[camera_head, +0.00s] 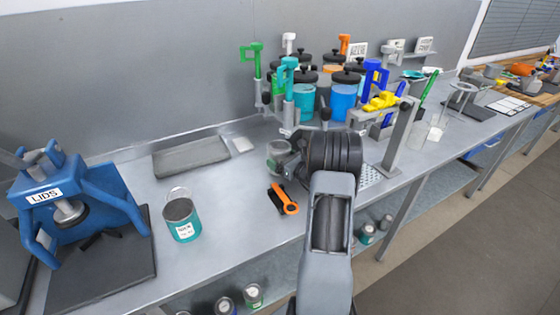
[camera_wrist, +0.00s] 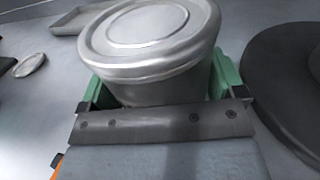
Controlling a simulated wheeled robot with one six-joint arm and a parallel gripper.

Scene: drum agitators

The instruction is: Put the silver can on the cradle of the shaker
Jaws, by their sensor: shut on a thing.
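The silver can (camera_wrist: 150,40) fills the top middle of the wrist view, with its round lid facing up and slightly tilted in the picture. My gripper (camera_wrist: 160,88) is shut on it, with green finger pads on both sides of its body. In the head view the can (camera_head: 278,149) shows partly at the end of my gripper (camera_head: 283,160), above the bench; whether it touches the bench is unclear. My wrist hides part of that area. I cannot clearly make out the shaker's cradle; a grey upright frame (camera_head: 398,132) stands right of my wrist.
An orange-and-black tool (camera_head: 284,200) lies close to the can. A teal can (camera_head: 182,219) and blue LIDS press (camera_head: 70,205) stand left. A grey tray (camera_head: 190,156) lies behind. A rack of coloured pots and clamps (camera_head: 320,90) stands behind my wrist. Bench between teal can and tool is clear.

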